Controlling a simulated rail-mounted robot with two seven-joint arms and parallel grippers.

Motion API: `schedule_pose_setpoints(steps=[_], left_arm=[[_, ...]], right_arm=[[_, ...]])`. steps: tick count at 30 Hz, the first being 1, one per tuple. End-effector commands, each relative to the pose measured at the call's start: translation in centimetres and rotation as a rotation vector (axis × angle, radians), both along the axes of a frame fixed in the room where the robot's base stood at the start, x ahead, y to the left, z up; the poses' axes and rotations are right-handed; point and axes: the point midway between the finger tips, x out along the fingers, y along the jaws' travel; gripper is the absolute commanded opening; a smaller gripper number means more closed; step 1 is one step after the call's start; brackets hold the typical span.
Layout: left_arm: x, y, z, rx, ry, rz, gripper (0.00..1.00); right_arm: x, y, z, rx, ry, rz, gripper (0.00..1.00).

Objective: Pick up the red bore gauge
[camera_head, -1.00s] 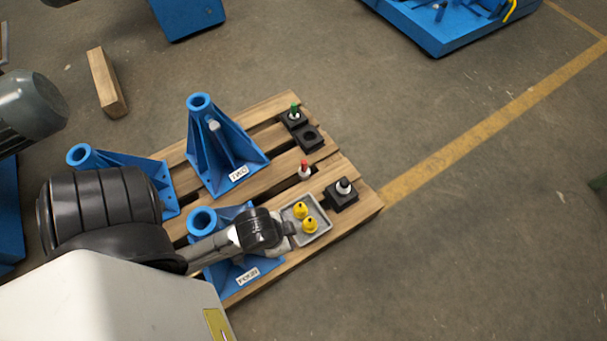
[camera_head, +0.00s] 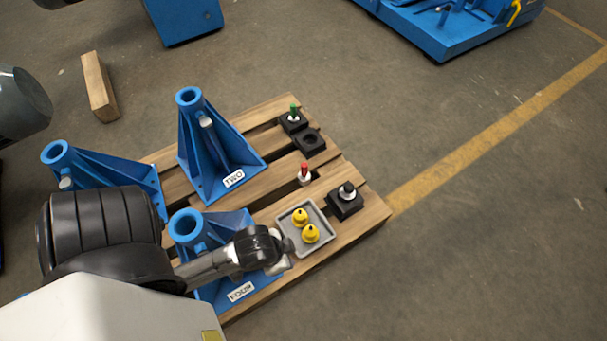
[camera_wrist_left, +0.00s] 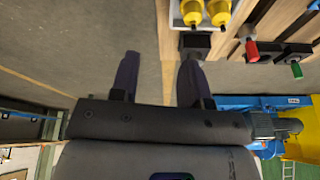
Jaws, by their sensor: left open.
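The red bore gauge (camera_head: 304,174) has a red top and a pale body. It stands upright on the wooden pallet (camera_head: 370,212), between the grey tray and the empty black holder. In the left wrist view the red bore gauge (camera_wrist_left: 252,50) is at upper right, outside the jaws. My left gripper (camera_wrist_left: 158,77) is open, with nothing between its fingers. In the head view my left gripper (camera_head: 280,250) is beside the tray's left edge, front-left of the red gauge; its fingertips are hard to make out. My right gripper is not in view.
A grey tray (camera_head: 283,222) holds two yellow gauges (camera_head: 301,216). A black gauge (camera_head: 347,190) and a green gauge (camera_head: 294,112) stand in black holders; another holder (camera_head: 309,140) is empty. Blue stands (camera_head: 215,150) crowd the pallet's left side. Floor to the right is clear.

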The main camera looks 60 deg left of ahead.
Motion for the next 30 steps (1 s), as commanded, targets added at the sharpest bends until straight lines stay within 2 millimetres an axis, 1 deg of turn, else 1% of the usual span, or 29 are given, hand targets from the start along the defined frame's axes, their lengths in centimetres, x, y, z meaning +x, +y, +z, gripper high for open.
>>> schedule_pose_setpoints(steps=[12, 18, 24, 26, 28, 29, 30], left_arm=[[0.0, -0.3, 0.0, -0.008, 0.001, 0.007, 0.43], [0.0, -0.2, -0.1, -0.005, 0.002, 0.005, 0.59], [0.0, 0.1, -0.1, 0.003, 0.003, -0.001, 0.59], [0.0, 0.1, 0.2, 0.003, 0.003, -0.001, 0.59], [0.0, 0.0, 1.2, 0.002, 0.002, -0.001, 0.59], [0.0, 0.0, 1.8, 0.001, 0.002, 0.0, 0.59], [0.0, 0.0, 2.9, 0.0, 0.002, 0.0, 0.59]], right_arm=[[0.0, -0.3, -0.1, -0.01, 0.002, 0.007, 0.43], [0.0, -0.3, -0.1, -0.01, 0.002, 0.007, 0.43], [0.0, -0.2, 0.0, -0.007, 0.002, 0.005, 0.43], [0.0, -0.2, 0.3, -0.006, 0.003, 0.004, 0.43], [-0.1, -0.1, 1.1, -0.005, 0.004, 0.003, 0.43], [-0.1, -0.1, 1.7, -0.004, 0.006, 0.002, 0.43], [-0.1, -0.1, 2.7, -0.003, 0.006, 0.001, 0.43]])
